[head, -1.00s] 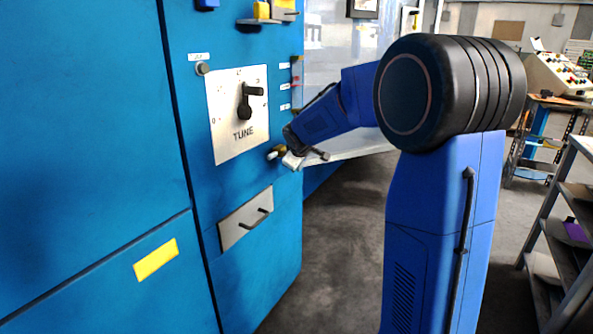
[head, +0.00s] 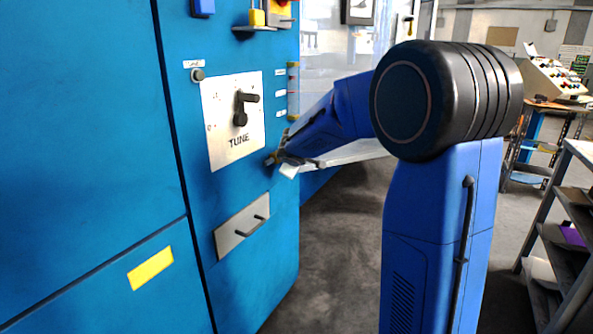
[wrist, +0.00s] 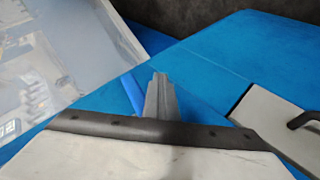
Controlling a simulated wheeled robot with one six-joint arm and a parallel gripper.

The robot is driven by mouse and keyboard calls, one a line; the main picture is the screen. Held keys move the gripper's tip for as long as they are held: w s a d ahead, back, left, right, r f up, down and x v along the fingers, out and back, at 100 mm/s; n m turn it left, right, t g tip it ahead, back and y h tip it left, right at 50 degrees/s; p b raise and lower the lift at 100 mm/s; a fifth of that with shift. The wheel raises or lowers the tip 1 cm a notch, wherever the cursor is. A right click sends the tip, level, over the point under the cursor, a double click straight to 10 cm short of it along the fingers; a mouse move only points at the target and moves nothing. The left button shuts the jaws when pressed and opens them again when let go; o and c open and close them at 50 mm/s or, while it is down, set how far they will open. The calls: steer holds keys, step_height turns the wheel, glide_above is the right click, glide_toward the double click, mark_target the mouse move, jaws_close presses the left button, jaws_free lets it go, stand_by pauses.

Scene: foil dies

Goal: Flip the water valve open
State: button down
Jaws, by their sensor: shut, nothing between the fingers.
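A small brass-coloured fitting, which looks like the water valve (head: 271,159), sticks out of the blue cabinet front, low and right of the TUNE plate in the head view. My gripper (head: 284,156) is right beside it and partly covers it. I cannot tell whether they touch, or how the valve's lever is turned. In the wrist view my gripper (wrist: 160,90) shows as grey fingers, shut and empty, in front of blue cabinet surface. I cannot make out the valve in that view.
The TUNE plate (head: 234,120) with its black lever is above left of my gripper. A drawer plate (head: 242,226) with a dark handle is below; it also shows in the wrist view (wrist: 268,122). A clear vertical tube (head: 293,91) is above. Open floor lies right of the cabinet.

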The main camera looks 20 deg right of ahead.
steer(key=shift+w+d+r+t+h, duration=0.1)
steer(key=shift+d+r+t+h, duration=0.1)
steer(key=shift+t+h, duration=0.1)
steer(key=shift+w+d+r, duration=0.15)
steer(key=shift+r, duration=0.3)
stand_by(0.7)
stand_by(0.3)
